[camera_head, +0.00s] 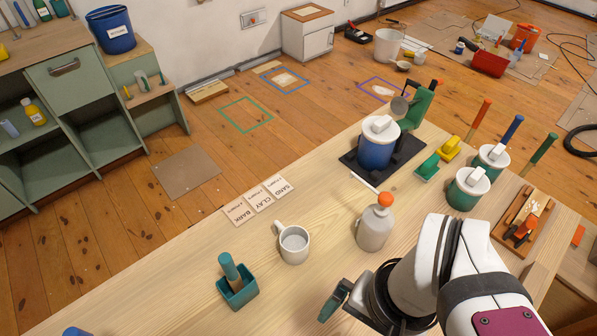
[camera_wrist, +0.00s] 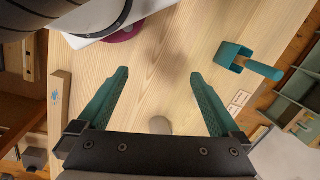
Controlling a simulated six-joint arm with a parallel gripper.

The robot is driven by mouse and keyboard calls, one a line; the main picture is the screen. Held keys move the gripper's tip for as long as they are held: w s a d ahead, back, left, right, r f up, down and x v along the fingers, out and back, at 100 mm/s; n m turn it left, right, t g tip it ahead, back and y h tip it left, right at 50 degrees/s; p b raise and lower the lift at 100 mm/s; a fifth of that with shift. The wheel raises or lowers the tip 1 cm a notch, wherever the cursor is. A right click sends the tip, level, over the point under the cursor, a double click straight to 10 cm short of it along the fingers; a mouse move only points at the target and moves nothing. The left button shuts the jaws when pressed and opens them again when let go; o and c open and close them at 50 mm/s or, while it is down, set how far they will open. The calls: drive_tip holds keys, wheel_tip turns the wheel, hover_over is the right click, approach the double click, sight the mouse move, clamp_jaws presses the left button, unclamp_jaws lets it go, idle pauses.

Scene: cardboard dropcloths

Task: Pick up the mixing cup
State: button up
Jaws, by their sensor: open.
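The mixing cup, a white mug (camera_head: 293,243) with its handle on the left, stands upright on the wooden bench in the head view. My gripper (camera_head: 343,302) is to the right of and nearer than the mug, apart from it; one teal finger shows there, and the arm hides the rest. In the wrist view both teal fingers (camera_wrist: 158,88) are spread wide with nothing gripped. A pale rounded thing (camera_wrist: 160,125) shows low between them, partly cut off by the gripper body; I cannot tell whether it is the mug.
A grey bottle with an orange cap (camera_head: 375,225) stands right of the mug, close to my arm. A teal scoop (camera_head: 237,285) lies left of it, also in the wrist view (camera_wrist: 247,61). Label cards (camera_head: 260,201) lie behind. Lidded pots and tools fill the right.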

drive_tip(key=w+a+f+m+g+y, duration=0.1)
drive_tip(key=w+a+m+g+y, duration=0.1)
drive_tip(key=w+m+y, duration=0.1)
drive_tip(key=m+t+y, duration=0.7)
drive_tip(key=m+y, duration=0.1)
drive_tip(key=m, duration=0.6)
approach(283, 237)
drive_tip(key=shift+w+a+f, duration=0.45)
drive_tip(key=shift+a+f, duration=0.1)
drive_tip(key=shift+f, duration=0.05)
drive_tip(key=x, duration=0.6)
drive_tip(key=shift+s, duration=0.2)
drive_tip(key=shift+r, duration=0.1)
drive_tip(key=c, duration=1.5)
drive_tip(key=shift+o, duration=0.2)
